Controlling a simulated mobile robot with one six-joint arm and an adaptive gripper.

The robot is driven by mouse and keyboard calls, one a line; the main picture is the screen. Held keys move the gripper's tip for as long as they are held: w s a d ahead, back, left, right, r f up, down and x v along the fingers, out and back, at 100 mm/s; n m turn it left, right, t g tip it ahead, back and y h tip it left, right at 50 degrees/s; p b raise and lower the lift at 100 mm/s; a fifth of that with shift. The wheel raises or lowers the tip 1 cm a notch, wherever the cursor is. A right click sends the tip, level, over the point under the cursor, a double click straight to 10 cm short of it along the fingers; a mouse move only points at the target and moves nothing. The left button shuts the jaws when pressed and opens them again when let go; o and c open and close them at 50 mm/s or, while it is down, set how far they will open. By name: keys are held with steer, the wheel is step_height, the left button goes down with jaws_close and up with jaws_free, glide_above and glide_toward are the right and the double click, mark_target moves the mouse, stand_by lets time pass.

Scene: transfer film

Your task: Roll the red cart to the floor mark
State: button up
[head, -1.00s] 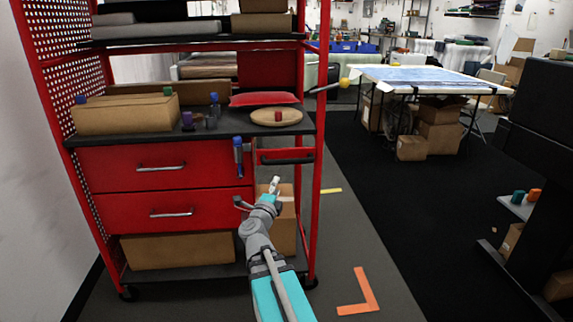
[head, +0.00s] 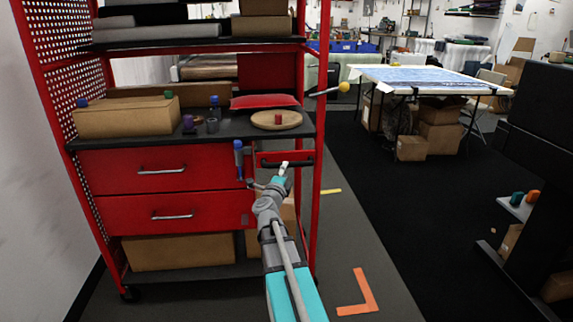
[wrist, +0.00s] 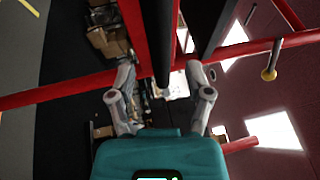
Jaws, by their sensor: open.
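The red cart (head: 95,168) stands at the left, with shelves, two drawers and castors. A black handle (head: 302,162) on a red bracket is at its right front; a dark bar, apparently this handle, also shows in the wrist view (wrist: 162,35). My gripper (head: 284,168) is at the handle's left part. In the wrist view my gripper (wrist: 162,76) is open, with its fingers on either side of the dark bar. I cannot tell if they touch it. The orange L-shaped floor mark (head: 365,297) lies on the grey floor, right of the cart.
Boxes, small items, a round board (head: 265,126) and a red cushion (head: 262,101) sit on the cart. A yellow-ended rod (head: 344,87) sticks out rightward. A wall (head: 30,200) is close at left. Dark furniture (head: 545,190) stands at right. Floor around the mark is clear.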

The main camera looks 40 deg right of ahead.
steer(key=shift+x, duration=2.1)
jaws_close()
steer(key=shift+a, duration=0.1)
